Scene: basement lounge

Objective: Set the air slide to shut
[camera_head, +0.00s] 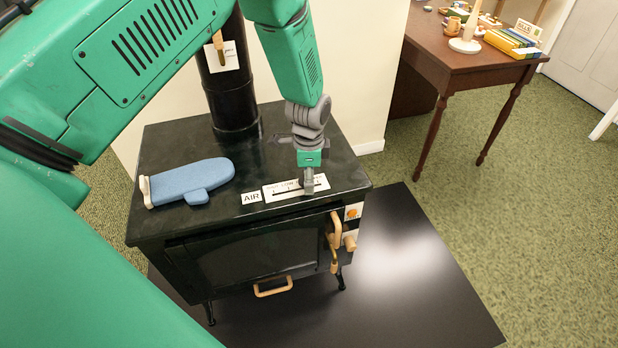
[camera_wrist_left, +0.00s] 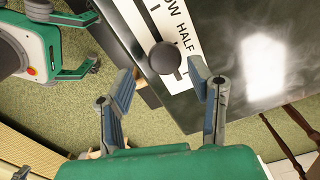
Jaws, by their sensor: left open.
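The black stove (camera_head: 250,222) carries a white scale plate (camera_head: 282,190) on its top, beside a plate marked AIR (camera_head: 251,198). In the left wrist view, the air slide's dark round knob (camera_wrist_left: 165,58) stands over the scale plate (camera_wrist_left: 180,22), beside the word HALF, with LOW above it. My left gripper (camera_head: 309,188) is over the right part of the scale and hides the knob in the head view. Its fingers (camera_wrist_left: 160,75) are open, one on each side of the knob, with gaps visible. My right gripper (camera_wrist_left: 85,40) shows open at the upper left.
A blue mitt-shaped item (camera_head: 190,182) lies on the stove top to the left. The black flue pipe (camera_head: 233,95) rises behind. Wooden handles (camera_head: 336,230) stick out at the stove's front right. A wooden table (camera_head: 455,60) stands at the back right.

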